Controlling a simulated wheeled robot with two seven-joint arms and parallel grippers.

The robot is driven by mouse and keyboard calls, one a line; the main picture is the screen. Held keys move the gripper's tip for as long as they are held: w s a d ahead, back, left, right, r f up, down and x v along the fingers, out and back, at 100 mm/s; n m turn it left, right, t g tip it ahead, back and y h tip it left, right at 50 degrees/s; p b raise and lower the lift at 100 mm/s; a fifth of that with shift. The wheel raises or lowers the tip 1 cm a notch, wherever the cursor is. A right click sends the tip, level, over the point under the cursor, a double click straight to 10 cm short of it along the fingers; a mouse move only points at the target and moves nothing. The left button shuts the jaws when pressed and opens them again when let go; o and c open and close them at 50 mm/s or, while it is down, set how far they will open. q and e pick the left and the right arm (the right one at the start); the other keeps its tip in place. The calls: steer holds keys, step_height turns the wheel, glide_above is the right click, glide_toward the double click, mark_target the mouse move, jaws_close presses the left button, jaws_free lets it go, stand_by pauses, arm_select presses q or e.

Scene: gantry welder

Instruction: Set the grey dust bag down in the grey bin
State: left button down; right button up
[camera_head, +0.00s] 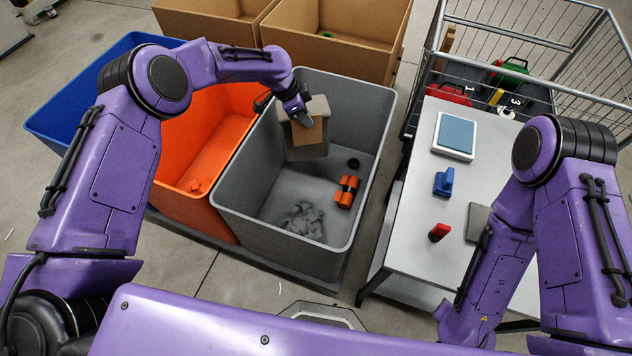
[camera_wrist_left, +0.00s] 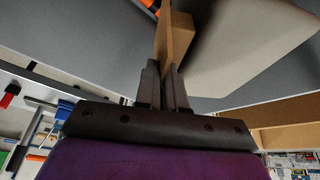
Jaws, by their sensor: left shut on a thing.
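The grey dust bag (camera_head: 313,108) has a tan cardboard panel. My left gripper (camera_head: 299,118) is shut on the panel, and the bag hangs from it inside the grey bin (camera_head: 226,192), near the back left wall. Whether the bag touches the bin's floor or wall I cannot tell. In the left wrist view the fingers (camera_wrist_left: 163,88) pinch the panel's edge, and the bag's pale body (camera_wrist_left: 245,45) spreads to the right. My right arm comes in at the right, but its gripper is not in view.
In the grey bin lie crumpled grey scraps (camera_head: 303,218), an orange-and-black item (camera_head: 347,191) and a small black piece (camera_head: 353,163). An orange bin (camera_head: 214,165) and a blue bin (camera_head: 60,112) stand to the left, cardboard boxes (camera_head: 345,62) behind, and a table (camera_head: 400,215) to the right.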

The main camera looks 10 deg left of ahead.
arm_select(q)
step_height(320, 180, down, 17)
steer(key=b, duration=1.4)
steer(key=shift+r, duration=0.2)
stand_by(0.8)
steer(key=shift+f+b, duration=1.35)
stand_by(1.0)
stand_by(0.4)
steer(key=c, duration=1.1)
jaws_free()
steer(key=shift+s, duration=0.1)
steer(key=shift+c, duration=0.2)
steer(key=p+v, duration=0.6)
steer(key=v, duration=0.2)
